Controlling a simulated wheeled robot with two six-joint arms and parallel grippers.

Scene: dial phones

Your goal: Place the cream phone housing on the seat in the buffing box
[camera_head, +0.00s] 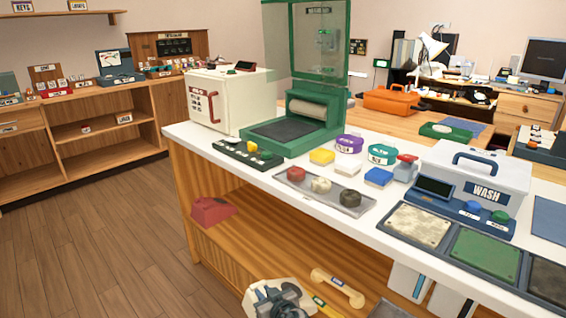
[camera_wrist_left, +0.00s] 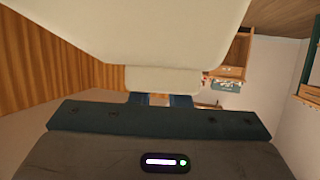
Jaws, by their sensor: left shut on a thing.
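The cream phone housing (camera_head: 256,290) is at the bottom of the head view, in front of the bench and its lower shelf. My left gripper (camera_head: 282,300) is shut on it and partly covers it. In the left wrist view the housing (camera_wrist_left: 160,35) fills the top, and my left gripper (camera_wrist_left: 160,99) grips its narrow lower part. The green buffing box (camera_head: 338,130) stands on the white bench top, with its clear front raised. A pale roller (camera_head: 308,108) shows inside, above a dark flat seat (camera_head: 285,130). The seat looks empty. My right gripper is not in view.
A control strip (camera_head: 248,154) lies before the box. A cream cabinet (camera_head: 228,98) stands left of it. A grey tray (camera_head: 325,190) with three knobs and a wash box (camera_head: 475,170) are to the right. A red housing (camera_head: 212,211) and a cream handset (camera_head: 338,288) are lower down.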

